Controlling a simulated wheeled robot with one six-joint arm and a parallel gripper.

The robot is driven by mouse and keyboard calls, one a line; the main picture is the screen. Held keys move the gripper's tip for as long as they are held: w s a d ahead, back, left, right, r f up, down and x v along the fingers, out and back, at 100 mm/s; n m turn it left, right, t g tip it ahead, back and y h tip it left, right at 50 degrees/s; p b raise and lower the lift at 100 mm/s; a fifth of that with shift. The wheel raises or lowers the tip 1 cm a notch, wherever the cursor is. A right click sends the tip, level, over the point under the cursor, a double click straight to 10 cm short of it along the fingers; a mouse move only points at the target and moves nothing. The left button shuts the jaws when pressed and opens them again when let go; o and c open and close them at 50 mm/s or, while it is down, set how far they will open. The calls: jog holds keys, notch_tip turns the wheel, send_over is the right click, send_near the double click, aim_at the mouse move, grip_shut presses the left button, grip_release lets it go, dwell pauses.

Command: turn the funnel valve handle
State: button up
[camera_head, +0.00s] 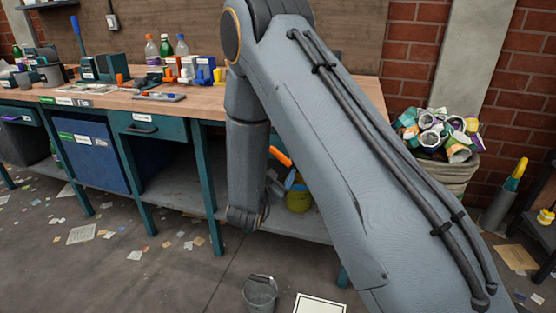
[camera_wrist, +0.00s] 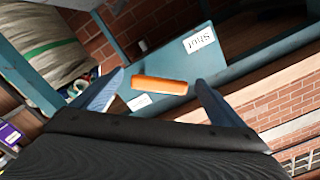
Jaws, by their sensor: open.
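An orange bar-shaped handle (camera_wrist: 159,85) shows in the wrist view, in front of a teal panel (camera_wrist: 185,63) with white labels. It lies nearly level across the picture. My gripper (camera_wrist: 160,80) is open, its left and right fingers spread with the handle seen between them. I cannot tell how far ahead of the fingertips the handle is, and no contact is visible. In the head view my arm covers the middle and my gripper does not show. The valve and funnel cannot be made out clearly.
The workbench (camera_head: 205,105) holds bottles and small coloured parts. A blue bin (camera_head: 85,150) stands below it. A sack of crushed cans (camera_head: 450,175) stands right of my arm. A grey bucket (camera_head: 260,293) is on the littered floor. A shelf edge (camera_wrist: 265,90) lies right of my gripper.

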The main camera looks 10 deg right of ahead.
aim_at(278, 159)
jog(key=shift+x, duration=1.5)
jog(key=shift+c, duration=0.4)
jog(key=c, duration=1.4)
